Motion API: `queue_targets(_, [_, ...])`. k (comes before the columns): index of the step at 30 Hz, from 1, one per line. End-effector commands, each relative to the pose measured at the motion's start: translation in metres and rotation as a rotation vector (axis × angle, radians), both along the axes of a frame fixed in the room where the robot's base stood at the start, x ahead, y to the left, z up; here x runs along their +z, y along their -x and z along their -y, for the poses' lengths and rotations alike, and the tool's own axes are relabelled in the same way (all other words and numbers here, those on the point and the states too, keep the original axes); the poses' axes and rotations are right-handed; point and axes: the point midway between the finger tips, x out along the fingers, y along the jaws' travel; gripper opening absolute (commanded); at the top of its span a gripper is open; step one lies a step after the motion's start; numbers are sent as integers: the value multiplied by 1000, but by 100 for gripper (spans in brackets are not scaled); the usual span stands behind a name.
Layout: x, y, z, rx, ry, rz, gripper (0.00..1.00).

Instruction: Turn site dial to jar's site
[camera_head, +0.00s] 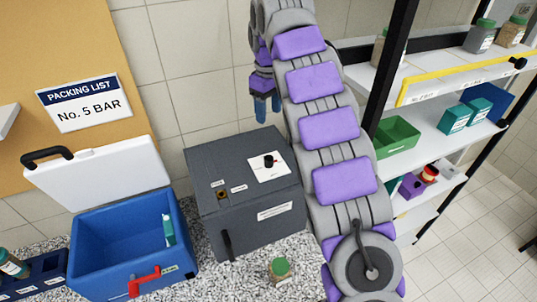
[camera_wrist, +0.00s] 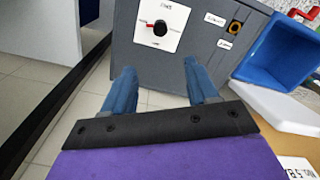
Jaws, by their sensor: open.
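The site dial (camera_head: 269,161) is a black knob with a red pointer on a white plate, on the top of a dark grey box (camera_head: 215,152). In the wrist view the dial (camera_wrist: 160,28) appears upside down, its red pointer toward the picture's left; the plate's small lettering is unreadable. A jar (camera_head: 279,270) with a green lid and brownish contents stands on the speckled counter in front of the box. My gripper (camera_head: 268,105) hangs above and behind the box, apart from the dial. Its two blue fingers (camera_wrist: 162,90) are spread and empty.
A blue cooler (camera_head: 90,250) with its white lid raised and a red latch stands left of the box. A shelf rack (camera_head: 420,140) at right holds jars, a green bin (camera_head: 397,137) and teal boxes. A "No. 5 BAR" packing list (camera_head: 78,103) hangs on the wall.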

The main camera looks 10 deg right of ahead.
Motion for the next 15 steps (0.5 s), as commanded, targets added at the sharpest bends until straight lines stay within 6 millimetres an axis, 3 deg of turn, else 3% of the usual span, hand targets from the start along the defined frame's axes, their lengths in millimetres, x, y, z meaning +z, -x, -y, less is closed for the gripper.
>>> queue_targets(15, [-53, 1, 0, -3, 1, -6, 58])
